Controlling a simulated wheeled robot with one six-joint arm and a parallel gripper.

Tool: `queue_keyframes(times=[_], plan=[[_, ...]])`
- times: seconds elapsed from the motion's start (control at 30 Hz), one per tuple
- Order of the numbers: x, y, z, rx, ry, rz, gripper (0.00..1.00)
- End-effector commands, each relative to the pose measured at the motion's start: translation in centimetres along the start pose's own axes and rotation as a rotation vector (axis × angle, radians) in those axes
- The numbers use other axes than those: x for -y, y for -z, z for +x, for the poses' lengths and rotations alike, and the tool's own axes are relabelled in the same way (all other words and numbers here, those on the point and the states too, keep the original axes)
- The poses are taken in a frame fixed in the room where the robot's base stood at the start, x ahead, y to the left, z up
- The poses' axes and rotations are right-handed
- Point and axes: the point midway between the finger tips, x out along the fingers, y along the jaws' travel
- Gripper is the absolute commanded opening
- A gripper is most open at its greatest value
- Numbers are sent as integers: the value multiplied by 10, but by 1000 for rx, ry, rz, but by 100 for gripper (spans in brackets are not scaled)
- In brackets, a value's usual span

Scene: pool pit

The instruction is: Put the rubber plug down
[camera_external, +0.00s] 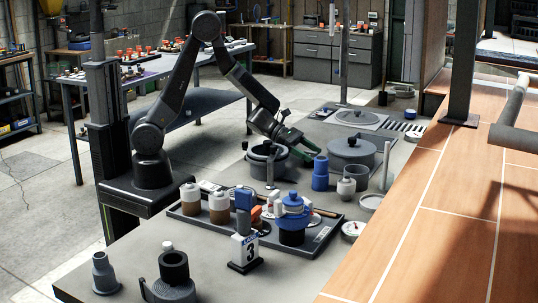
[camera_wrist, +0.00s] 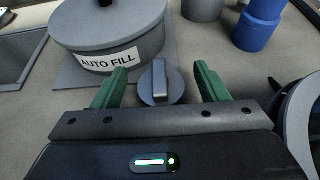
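The rubber plug (camera_wrist: 160,84), a grey disc with an upright bar handle, shows in the wrist view between my fingertips, beside the pot labelled AUTO FILL. It appears to rest on the grey counter (camera_wrist: 40,115), though its underside is hidden. My gripper (camera_wrist: 160,85) has its two green fingers spread, with a clear gap on each side of the plug's handle. In the external view my gripper (camera_external: 308,146) is low over the counter, between two grey pots. I cannot make out the plug there.
The AUTO FILL pot (camera_wrist: 115,35) is close to my left finger; it also shows in the external view (camera_external: 352,152). Blue stacked cups (camera_external: 320,174) and an open grey pot (camera_external: 267,160) stand nearby. A tray (camera_external: 318,238) with jars lies in front.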

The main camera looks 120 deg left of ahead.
Motion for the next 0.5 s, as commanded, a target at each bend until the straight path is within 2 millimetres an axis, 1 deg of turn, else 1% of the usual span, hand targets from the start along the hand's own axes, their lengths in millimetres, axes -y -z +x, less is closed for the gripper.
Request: queue_keyframes(times=[0.27, 0.37, 0.5], plan=[[0, -5, -2, 0, 0, -1, 67], [0, -2, -15, 2, -2, 0, 67], [-1, -2, -41, 2, -4, 1, 67]])
